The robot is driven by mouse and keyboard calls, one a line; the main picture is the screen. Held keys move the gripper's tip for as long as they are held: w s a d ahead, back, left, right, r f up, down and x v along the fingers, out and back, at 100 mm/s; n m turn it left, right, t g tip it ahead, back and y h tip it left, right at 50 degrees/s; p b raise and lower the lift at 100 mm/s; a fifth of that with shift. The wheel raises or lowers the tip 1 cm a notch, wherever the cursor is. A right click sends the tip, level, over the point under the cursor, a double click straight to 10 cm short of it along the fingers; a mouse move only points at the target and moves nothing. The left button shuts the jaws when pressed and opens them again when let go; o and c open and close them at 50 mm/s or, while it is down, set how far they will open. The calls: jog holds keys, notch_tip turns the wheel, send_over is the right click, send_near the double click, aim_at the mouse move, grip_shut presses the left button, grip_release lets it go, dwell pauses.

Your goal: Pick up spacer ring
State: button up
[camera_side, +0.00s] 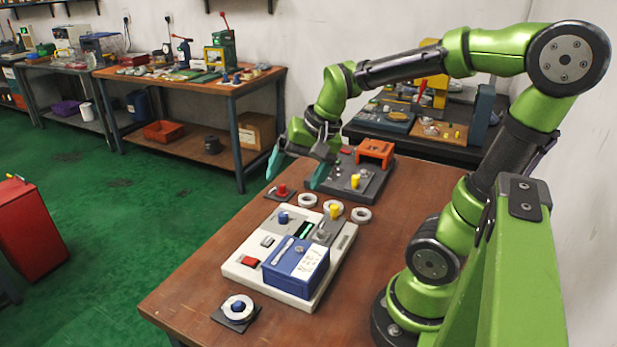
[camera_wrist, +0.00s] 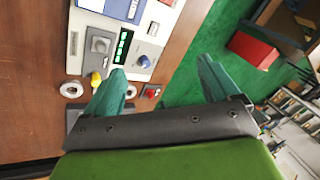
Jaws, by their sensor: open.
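I cannot tell which is the spacer ring. Another ring (camera_side: 237,306) sits around a blue peg on a dark pad at the table's front. My gripper (camera_side: 293,183) is open and empty, above the table, up and left of the row. In the wrist view my gripper (camera_wrist: 160,66) shows its teal fingers apart; one ring (camera_wrist: 71,89) lies left of them, and the left finger partly hides the row.
A white console (camera_side: 240,268) with a blue box (camera_side: 290,262) stands in front of the rings. A small pad with a red knob (camera_side: 281,191) is beside the left ring. A dark fixture (camera_side: 345,188) with an orange bracket (camera_side: 375,151) stands behind.

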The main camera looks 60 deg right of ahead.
jog(key=w+d+f+m+g, duration=0.1)
jog(key=d+f+m+g, duration=0.25)
jog(key=d+m, duration=1)
jog(key=m+g+h, duration=0.1)
jog(key=m, duration=1.3)
send_over(334, 201)
jog(key=s+a, duration=0.1)
jog(key=a, duration=0.1)
jog(key=f, duration=1.2)
jog(key=shift+s+a+f, duration=0.15)
jog(key=shift+s+a, duration=0.05)
jog(key=shift+w+d+f, duration=0.1)
jog(key=shift+w+f, duration=0.05)
jog(key=shift+f, duration=1.2)
jog(key=shift+w+d+f, duration=0.1)
jog(key=shift+w+f, duration=0.05)
jog(key=shift+f, duration=1.2)
jog(key=shift+c, duration=0.3)
jog(key=c, duration=1.2)
jog(key=shift+c, duration=0.2)
